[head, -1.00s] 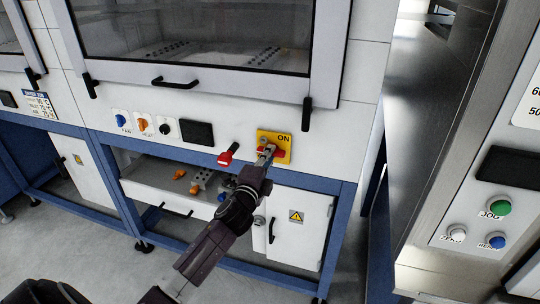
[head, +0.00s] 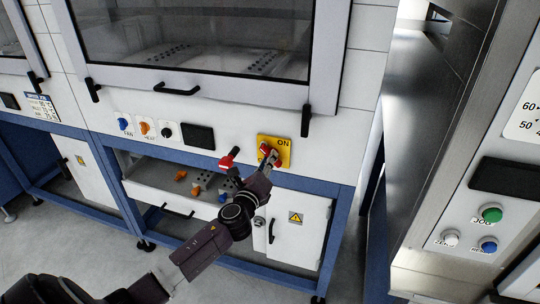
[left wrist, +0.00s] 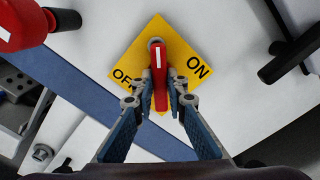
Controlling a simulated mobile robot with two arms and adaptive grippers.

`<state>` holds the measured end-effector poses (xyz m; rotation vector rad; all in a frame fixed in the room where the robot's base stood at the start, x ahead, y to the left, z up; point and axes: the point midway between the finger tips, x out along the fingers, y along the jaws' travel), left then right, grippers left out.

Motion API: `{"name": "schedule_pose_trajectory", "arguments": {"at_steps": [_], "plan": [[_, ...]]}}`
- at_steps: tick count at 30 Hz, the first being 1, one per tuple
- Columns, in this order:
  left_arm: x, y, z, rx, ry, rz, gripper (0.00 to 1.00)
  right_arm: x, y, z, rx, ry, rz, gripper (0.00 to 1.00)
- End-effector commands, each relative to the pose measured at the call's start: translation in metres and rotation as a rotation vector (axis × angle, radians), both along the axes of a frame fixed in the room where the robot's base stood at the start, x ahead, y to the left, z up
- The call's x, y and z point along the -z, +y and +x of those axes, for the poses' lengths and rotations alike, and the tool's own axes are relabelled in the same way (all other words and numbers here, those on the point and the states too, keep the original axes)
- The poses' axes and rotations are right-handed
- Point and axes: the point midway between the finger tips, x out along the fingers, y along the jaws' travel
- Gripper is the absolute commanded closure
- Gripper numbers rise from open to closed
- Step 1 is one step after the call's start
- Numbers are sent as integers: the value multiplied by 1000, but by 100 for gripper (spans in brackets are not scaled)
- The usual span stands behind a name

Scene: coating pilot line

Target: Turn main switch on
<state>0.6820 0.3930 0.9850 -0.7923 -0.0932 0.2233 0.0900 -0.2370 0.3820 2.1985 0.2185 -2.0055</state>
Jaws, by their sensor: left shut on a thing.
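The main switch is a red handle (head: 265,148) on a yellow plate (head: 286,158) on the front of the white cabinet. In the left wrist view the red handle (left wrist: 158,70) runs from its pivot toward my gripper, between the OFF and ON labels on the yellow plate (left wrist: 130,62). My left gripper (head: 270,160) is at the plate, its fingers shut on the handle. In the left wrist view the fingertips (left wrist: 160,88) sit on both sides of the handle. They hide part of the plate's lower corner. My right gripper is not in view.
Another red lever (head: 229,157) sticks out left of the plate, close to my gripper. A black latch (head: 306,120) hangs from the hood window at the right. An open drawer (head: 150,188) is below. A steel machine with buttons (head: 491,214) stands at the right.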

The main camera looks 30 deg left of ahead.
Motion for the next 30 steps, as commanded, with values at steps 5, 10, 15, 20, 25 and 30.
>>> {"name": "schedule_pose_trajectory", "arguments": {"at_steps": [5,10,15,20,25,30], "plan": [[1,0,0,-2,4,15,100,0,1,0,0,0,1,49],[0,0,0,-1,8,29,100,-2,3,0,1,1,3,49],[-3,1,0,1,56,226,100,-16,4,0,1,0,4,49],[-3,1,0,0,109,443,100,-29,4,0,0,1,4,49],[-3,0,0,1,158,648,100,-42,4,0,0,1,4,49],[1,0,0,0,178,736,82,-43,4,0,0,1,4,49]]}}
